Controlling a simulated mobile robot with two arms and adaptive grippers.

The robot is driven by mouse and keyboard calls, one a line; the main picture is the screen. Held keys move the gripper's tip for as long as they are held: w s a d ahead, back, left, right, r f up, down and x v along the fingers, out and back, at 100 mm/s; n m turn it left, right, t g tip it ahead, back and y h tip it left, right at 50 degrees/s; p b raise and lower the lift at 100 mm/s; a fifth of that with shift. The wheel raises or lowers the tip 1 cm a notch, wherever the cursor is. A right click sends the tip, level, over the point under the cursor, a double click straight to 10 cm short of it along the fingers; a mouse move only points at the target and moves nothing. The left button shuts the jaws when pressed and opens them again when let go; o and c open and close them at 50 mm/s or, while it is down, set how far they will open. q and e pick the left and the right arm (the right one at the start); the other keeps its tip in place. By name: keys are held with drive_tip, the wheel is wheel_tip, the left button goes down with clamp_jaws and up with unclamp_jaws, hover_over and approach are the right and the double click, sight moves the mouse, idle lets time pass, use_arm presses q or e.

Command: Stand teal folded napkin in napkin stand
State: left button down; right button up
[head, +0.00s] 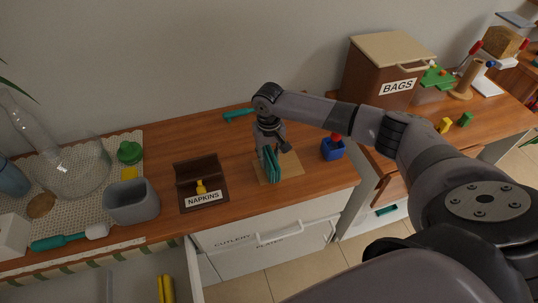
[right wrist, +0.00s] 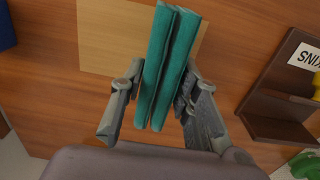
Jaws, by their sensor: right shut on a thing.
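The teal folded napkin (head: 271,165) is upright in my right gripper (head: 272,147), over a light wooden square (head: 291,168) on the counter. In the right wrist view the napkin (right wrist: 167,65) shows as folded teal layers between the two fingers of the gripper (right wrist: 158,98), which is shut on it. Whether its lower edge touches the square is hard to tell. The dark brown napkin stand (head: 187,170), labelled NAPKINS, is left of the gripper, with a small yellow thing (head: 201,187) in it. The stand also shows at the right of the right wrist view (right wrist: 257,103). My left gripper is not in view.
A blue container (head: 332,150) with a red top stands right of the gripper. A teal-handled thing (head: 238,114) lies behind. Bare counter separates the stand and square.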

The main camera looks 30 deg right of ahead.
drive_tip(key=o, duration=1)
drive_tip(key=shift+o, duration=0.2)
